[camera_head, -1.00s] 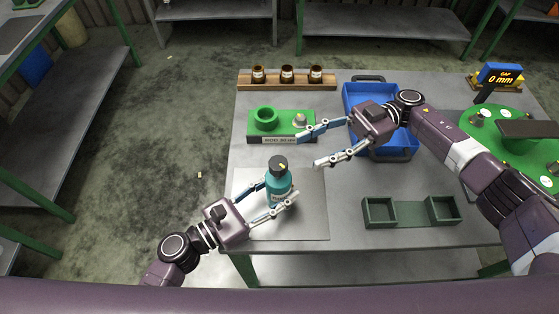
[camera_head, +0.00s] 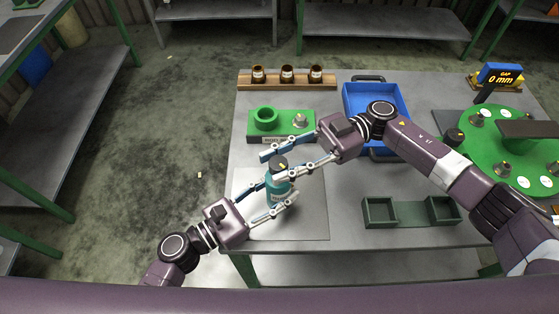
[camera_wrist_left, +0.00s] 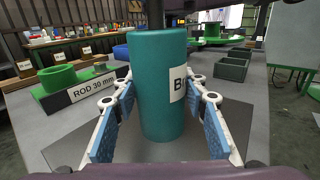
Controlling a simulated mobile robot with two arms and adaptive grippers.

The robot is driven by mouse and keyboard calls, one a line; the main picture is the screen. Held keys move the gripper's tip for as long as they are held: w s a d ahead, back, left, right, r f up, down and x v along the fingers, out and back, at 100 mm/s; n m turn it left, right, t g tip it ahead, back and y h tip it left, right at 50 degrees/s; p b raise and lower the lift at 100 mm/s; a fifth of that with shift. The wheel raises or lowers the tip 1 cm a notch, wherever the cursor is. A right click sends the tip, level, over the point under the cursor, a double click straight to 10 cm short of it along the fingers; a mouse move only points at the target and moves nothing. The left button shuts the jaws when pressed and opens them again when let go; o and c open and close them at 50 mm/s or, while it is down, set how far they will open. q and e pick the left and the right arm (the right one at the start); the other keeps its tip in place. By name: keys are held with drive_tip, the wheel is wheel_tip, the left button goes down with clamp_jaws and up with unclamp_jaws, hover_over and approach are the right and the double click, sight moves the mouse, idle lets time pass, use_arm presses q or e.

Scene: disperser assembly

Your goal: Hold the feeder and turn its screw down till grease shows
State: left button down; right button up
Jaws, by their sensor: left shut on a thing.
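The feeder is a teal bottle (camera_head: 277,190) with a black screw cap (camera_head: 279,163) bearing a yellow mark, standing upright on a grey mat. My left gripper (camera_head: 278,204) is shut on the bottle's body from the lower left. In the left wrist view the teal bottle (camera_wrist_left: 158,85) stands between the blue-padded fingers, its white label partly turned away. My right gripper (camera_head: 267,167) is open, its two fingers reaching in from the right on either side of the cap. I cannot tell whether they touch it. No grease is visible.
A green block with a ring and a metal part (camera_head: 281,122) lies behind the bottle. Brown jars in a wooden rack (camera_head: 287,86), a blue tray (camera_head: 372,97), a dark green two-bin holder (camera_head: 411,214) and a green round plate (camera_head: 490,150) surround the space.

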drive_tip(key=c, duration=0.7)
drive_tip(key=shift+m+t, duration=0.3)
drive_tip(key=shift+t, duration=0.1)
drive_tip(key=m+t+y, duration=0.1)
drive_tip(key=t, duration=0.1)
drive_tip(key=m+t, duration=0.1)
drive_tip(key=t, duration=0.1)
drive_tip(key=shift+s+f+m+y, duration=0.1)
drive_tip(key=shift+s+m+y, duration=0.05)
drive_tip(key=shift+m+y, duration=0.25)
drive_tip(key=m+t, duration=0.2)
drive_tip(key=t, duration=0.1)
drive_tip(key=m+t, duration=0.2)
drive_tip(key=t, duration=0.2)
drive_tip(key=shift+s+m, duration=0.15)
drive_tip(key=shift+m, duration=0.15)
drive_tip(key=m+t+h, duration=0.1)
drive_tip(key=m+t, duration=0.1)
drive_tip(key=t, duration=0.2)
drive_tip(key=m+t+h, duration=0.2)
drive_tip(key=m+t, duration=0.1)
drive_tip(key=shift+a+r+t+h, duration=0.2)
drive_tip(key=shift+t+h, duration=0.1)
drive_tip(key=shift+t, duration=0.1)
drive_tip(key=shift+r+m+t+h, duration=0.1)
drive_tip(key=shift+m+t+h, duration=2.5)
drive_tip(key=shift+h, duration=0.5)
drive_tip(key=shift+d+m+h, duration=0.15)
drive_tip(key=shift+m+h, duration=0.15)
drive_tip(key=shift+h, duration=0.2)
